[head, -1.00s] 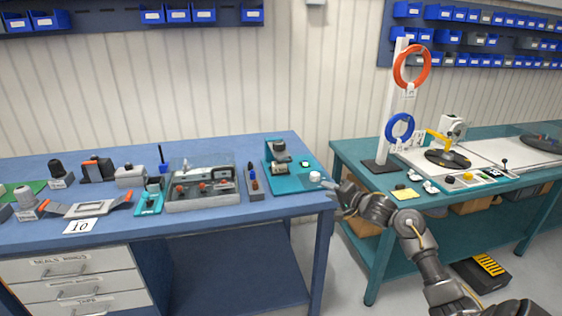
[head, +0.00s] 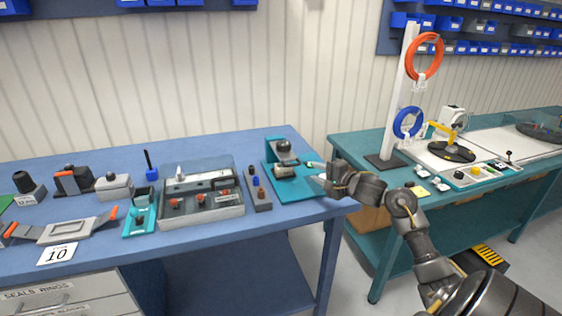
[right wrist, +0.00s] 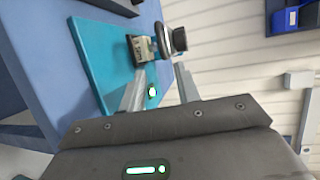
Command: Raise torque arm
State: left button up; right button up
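The torque device (head: 283,158) stands on a teal base plate (head: 297,190) at the right end of the blue table. It has a dark round top and a pale block. A short arm with a white, green-lit tip (head: 312,164) points from it toward my right gripper (head: 322,174). In the right wrist view the device (right wrist: 155,45) is beyond the fingers. The lit tip (right wrist: 152,91) shows between the two spread fingers, nearer the left one. I cannot tell whether either finger touches it. My right gripper (right wrist: 160,88) is open. My left gripper is out of view.
A narrow grey tray (head: 258,190) and a grey box with a clear lid (head: 202,198) stand left of the device on the blue table (head: 230,246). A gap separates this table from the teal table (head: 470,192), with its white post (head: 397,95) and rings.

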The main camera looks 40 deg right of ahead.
aim_at(294, 165)
jog(key=w, duration=0.1)
jog(key=w+a, duration=0.1)
jog(key=w, duration=0.2)
jog(key=shift+w+a, duration=0.25)
jog(key=shift+a, duration=0.15)
jog(key=w, duration=0.3)
jog(key=w+f, duration=0.1)
jog(key=w, duration=0.2)
jog(key=shift+w+f, duration=0.1)
jog(key=shift+f, duration=0.1)
jog(key=shift+w+a+f, duration=0.1)
jog(key=shift+w+a, duration=0.05)
jog(key=shift+w, duration=0.25)
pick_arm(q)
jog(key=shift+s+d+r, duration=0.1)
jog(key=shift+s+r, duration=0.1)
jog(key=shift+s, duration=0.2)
pick_arm(e)
jog(key=shift+s, duration=0.1)
